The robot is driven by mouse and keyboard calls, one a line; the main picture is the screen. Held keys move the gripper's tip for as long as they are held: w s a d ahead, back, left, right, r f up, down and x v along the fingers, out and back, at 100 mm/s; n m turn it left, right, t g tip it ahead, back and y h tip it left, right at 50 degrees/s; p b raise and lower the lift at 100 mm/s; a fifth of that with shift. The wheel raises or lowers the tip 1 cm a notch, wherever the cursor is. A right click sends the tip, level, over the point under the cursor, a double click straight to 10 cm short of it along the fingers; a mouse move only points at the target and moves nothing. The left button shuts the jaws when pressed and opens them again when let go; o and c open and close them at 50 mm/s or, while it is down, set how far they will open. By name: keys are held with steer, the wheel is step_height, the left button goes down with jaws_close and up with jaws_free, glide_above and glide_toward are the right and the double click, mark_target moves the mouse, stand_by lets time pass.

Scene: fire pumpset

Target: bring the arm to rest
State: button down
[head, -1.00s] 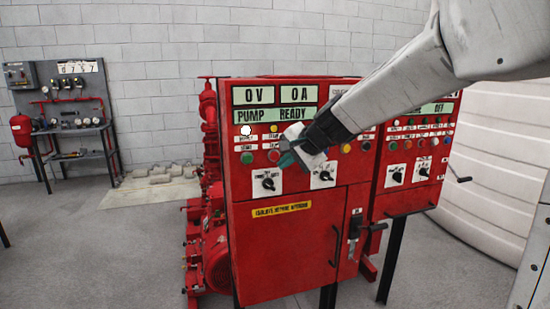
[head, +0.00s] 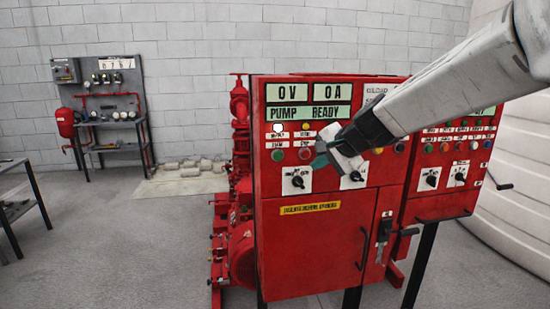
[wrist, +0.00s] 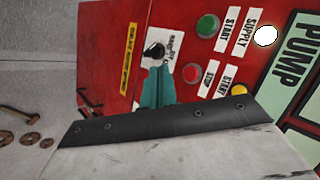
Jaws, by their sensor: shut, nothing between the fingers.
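My gripper (head: 322,158) is in front of the red pump control panel (head: 310,245), near its row of buttons. Its teal fingers are together and hold nothing; they also show in the wrist view (wrist: 157,88), over the panel face below a black selector knob (wrist: 154,50). I cannot tell whether the fingers touch the panel. My arm reaches in from the upper right. The panel displays (head: 308,92) read 0 V, 0 A and PUMP READY. A white lamp (head: 278,127) is lit above a green button (head: 277,155).
A second red panel (head: 440,205) stands to the right. Red pump piping (head: 240,150) is at the left of the main panel. A grey workbench rig (head: 105,90) stands by the back wall. A table (head: 20,205) is at the left edge. The floor between is clear.

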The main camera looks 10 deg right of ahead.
steer(key=s+f+n+g+h, duration=0.1)
steer(key=s+f+n+g, duration=0.1)
steer(key=s, duration=1)
steer(key=s+d+f+n+g+h, duration=0.1)
steer(key=s+n, duration=0.4)
steer(key=s, duration=0.7)
steer(key=s+d+f+n+g+h, duration=0.1)
steer(key=s+f+n+g, duration=0.2)
steer(key=s, duration=0.9)
steer(key=shift+d+f+n+g+h, duration=0.25)
steer(key=shift+f+n+g+h, duration=0.2)
steer(key=shift+g, duration=0.45)
steer(key=shift+r, duration=0.1)
